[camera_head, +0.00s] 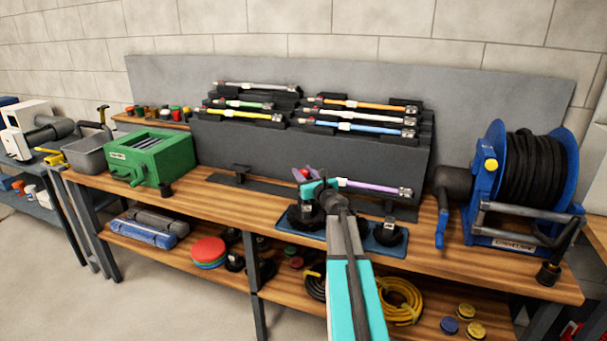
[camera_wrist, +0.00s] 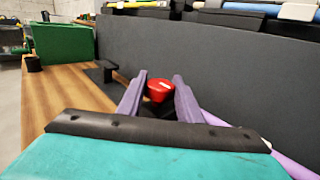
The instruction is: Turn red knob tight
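The red knob (camera_wrist: 160,90) shows in the wrist view between the two purple fingers of my gripper (camera_wrist: 160,78). The fingers stand apart, one on each side of it, with almost no gap visible; I cannot tell whether they press on it. In the head view the knob is a small red spot (camera_head: 304,172) by my gripper (camera_head: 307,175), above the middle of the bench. What the knob sits on is mostly hidden by my gripper. A purple rod (camera_head: 370,187) with a metallic end runs to the right of my gripper; part of it shows in the wrist view (camera_wrist: 285,165).
A dark grey rack (camera_head: 310,145) with several coloured rods stands close behind. A blue mat (camera_head: 385,243) with black parts lies in front. A green box (camera_head: 160,158) is at left, a blue hose reel (camera_head: 490,190) at right. Bare wooden bench (camera_head: 215,200) shows left of my gripper.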

